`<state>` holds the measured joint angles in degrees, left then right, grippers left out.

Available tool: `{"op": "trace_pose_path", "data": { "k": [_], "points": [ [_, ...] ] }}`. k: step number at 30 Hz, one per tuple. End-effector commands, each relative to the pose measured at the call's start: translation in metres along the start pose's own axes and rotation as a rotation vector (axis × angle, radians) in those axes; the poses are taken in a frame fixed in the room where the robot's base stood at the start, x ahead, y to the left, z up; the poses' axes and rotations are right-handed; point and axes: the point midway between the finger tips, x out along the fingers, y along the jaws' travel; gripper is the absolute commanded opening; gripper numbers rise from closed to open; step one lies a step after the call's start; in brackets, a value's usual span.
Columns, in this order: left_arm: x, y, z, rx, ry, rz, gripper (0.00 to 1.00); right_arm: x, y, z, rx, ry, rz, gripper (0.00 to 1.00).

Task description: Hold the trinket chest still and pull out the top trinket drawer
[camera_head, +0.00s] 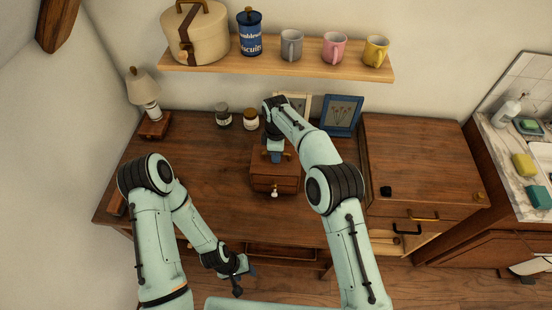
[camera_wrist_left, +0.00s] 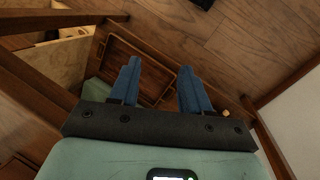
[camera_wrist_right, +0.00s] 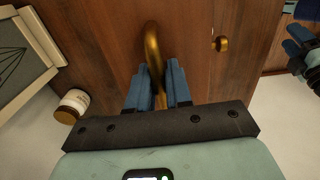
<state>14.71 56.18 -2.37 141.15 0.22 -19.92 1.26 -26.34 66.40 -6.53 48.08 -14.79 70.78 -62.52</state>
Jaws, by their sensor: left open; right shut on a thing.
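The trinket chest (camera_head: 262,180) is a small brown wooden box on the desk. A small pale knob (camera_head: 275,194) shows at its front; I cannot make out the drawer seams there. My right gripper (camera_head: 277,156) is over the chest top, partly hidden by its arm. In the right wrist view, its blue fingers (camera_wrist_right: 157,80) are shut on the curved brass handle (camera_wrist_right: 152,42), with a brass knob (camera_wrist_right: 220,44) beyond. My left gripper (camera_head: 243,278) is open and empty, low in front of the desk's front edge, apart from the chest. Its spread fingers (camera_wrist_left: 160,75) show in the left wrist view.
The desk top (camera_head: 200,165) is clear left of the chest. Two jars (camera_head: 250,119) and a blue picture frame (camera_head: 342,115) stand behind it. A lamp (camera_head: 145,95) is at the left. A shelf with mugs (camera_head: 290,60) is above. A cabinet (camera_head: 415,165) stands at the right.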

Motion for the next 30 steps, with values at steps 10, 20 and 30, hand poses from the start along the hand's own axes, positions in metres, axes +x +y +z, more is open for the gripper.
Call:
{"op": "trace_pose_path", "data": {
  "k": [10, 20, 30],
  "points": [
    [-0.042, -0.003, -0.036, 0.067, -0.036, -0.233, 0.47, -0.001, 0.000, -0.001, -0.001, 0.002, 0.001, 0.00],
    [-0.117, 0.050, -0.093, 0.122, 0.103, -0.362, 0.47, -0.001, 0.000, -0.001, -0.001, 0.002, 0.002, 0.00],
    [-0.208, 0.164, -0.135, 0.294, 0.373, -0.292, 0.47, -0.001, 0.000, -0.001, -0.001, 0.002, 0.002, 0.00]
  ]
}}
